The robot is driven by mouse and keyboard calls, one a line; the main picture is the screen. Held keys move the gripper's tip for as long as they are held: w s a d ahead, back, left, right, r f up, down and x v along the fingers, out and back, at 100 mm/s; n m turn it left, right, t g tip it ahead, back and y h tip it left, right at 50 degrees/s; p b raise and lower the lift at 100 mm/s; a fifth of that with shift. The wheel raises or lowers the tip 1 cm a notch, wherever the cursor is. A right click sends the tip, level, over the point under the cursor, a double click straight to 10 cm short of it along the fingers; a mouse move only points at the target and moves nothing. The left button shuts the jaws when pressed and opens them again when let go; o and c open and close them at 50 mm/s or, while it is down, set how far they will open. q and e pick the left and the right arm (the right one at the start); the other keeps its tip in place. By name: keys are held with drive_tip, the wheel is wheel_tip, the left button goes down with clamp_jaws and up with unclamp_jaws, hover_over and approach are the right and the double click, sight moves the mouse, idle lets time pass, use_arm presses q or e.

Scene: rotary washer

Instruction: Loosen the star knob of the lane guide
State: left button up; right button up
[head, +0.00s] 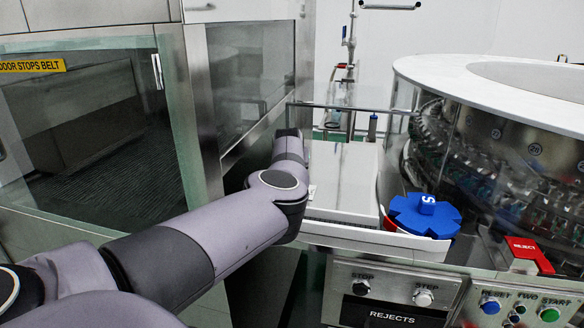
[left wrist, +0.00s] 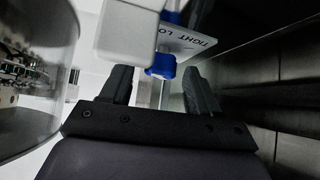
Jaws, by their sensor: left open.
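The blue star knob (left wrist: 162,67) shows in the left wrist view, below a white block (left wrist: 126,32) and beside a white plate (left wrist: 190,43) lettered "TIGHT" and "LO", the rest cut off. My left gripper (left wrist: 158,82) is open, with one finger on each side of the knob in the picture. No contact with the knob can be made out. In the head view my left arm reaches toward the back of the machine front; its fingers and the knob are hidden there.
A blue star-shaped wheel (head: 425,215) marked "S" sits right of my arm, before the round washer (head: 500,130). A red REJECT part (head: 526,251) and a button panel (head: 395,295) are at the front right. A glass-fronted cabinet (head: 95,130) stands left.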

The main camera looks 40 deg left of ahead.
use_arm(q)
drive_tip(key=c, duration=1)
drive_tip(key=shift+f+n+b, duration=0.1)
drive_tip(key=shift+n+b, duration=0.2)
drive_tip(key=shift+b, duration=0.2)
drive_tip(key=shift+c, duration=0.2)
drive_tip(key=shift+w+n+g+y+b, duration=0.1)
drive_tip(key=shift+n+g+y+b, duration=0.3)
drive_tip(key=shift+n+y+b, duration=0.1)
drive_tip(key=o, duration=1)
drive_tip(key=shift+d, duration=0.1)
drive_tip(key=shift+o, duration=0.2)
drive_tip(key=shift+r, duration=0.2)
